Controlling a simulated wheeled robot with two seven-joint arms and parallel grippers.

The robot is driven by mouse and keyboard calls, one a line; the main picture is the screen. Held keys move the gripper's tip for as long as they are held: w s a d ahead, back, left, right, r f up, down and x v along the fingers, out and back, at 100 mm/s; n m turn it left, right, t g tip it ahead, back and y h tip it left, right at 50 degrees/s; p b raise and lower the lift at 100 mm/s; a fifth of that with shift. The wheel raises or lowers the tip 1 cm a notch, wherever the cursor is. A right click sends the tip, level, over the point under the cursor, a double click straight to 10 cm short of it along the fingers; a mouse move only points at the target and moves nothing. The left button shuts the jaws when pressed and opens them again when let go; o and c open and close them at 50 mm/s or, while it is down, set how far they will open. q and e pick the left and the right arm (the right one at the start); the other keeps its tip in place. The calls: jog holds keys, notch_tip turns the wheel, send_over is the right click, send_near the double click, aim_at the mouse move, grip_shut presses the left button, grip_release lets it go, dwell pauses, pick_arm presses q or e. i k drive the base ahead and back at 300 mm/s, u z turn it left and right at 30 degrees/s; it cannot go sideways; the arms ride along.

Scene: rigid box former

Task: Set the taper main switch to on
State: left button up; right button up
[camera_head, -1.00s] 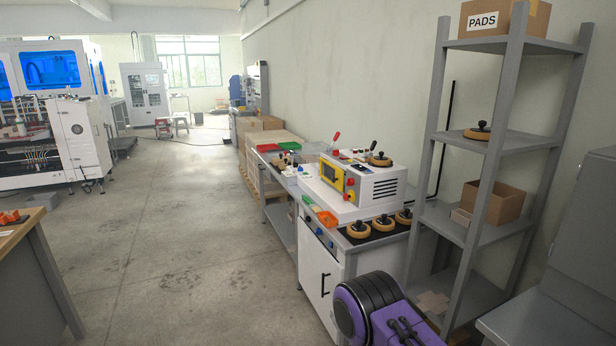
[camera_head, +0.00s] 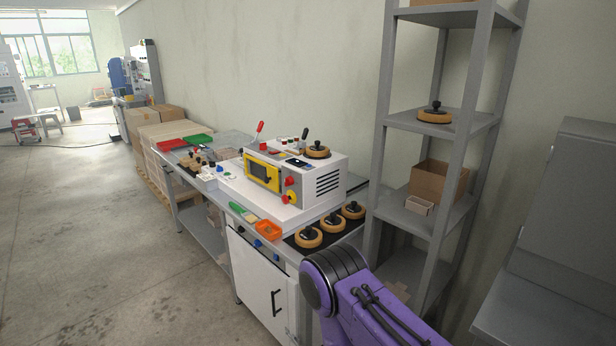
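A white machine (camera_head: 318,187) with a yellow-framed dark screen (camera_head: 263,172) stands on the workbench. To the right of the screen, on its front, are a red knob (camera_head: 289,181) and, below it, a red knob on a yellow base (camera_head: 289,197). No label is readable, so I cannot tell which control is the taper main switch or how it is set. Blue knobs (camera_head: 260,243) sit on the cabinet front below. Neither gripper is in view; only a purple and black link of my arm shows at the bottom, in front of the bench.
Round wooden pads with black knobs (camera_head: 308,237) lie on the bench's right end, beside an orange tray (camera_head: 268,230). A grey shelf rack (camera_head: 466,150) stands to the right, with a grey cabinet (camera_head: 560,230) beyond it. The floor (camera_head: 90,240) left of the bench is open.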

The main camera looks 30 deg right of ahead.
aim_at(289, 181)
jog(key=z, duration=0.7)
jog(key=i, duration=0.85)
jog(key=z, duration=0.7)
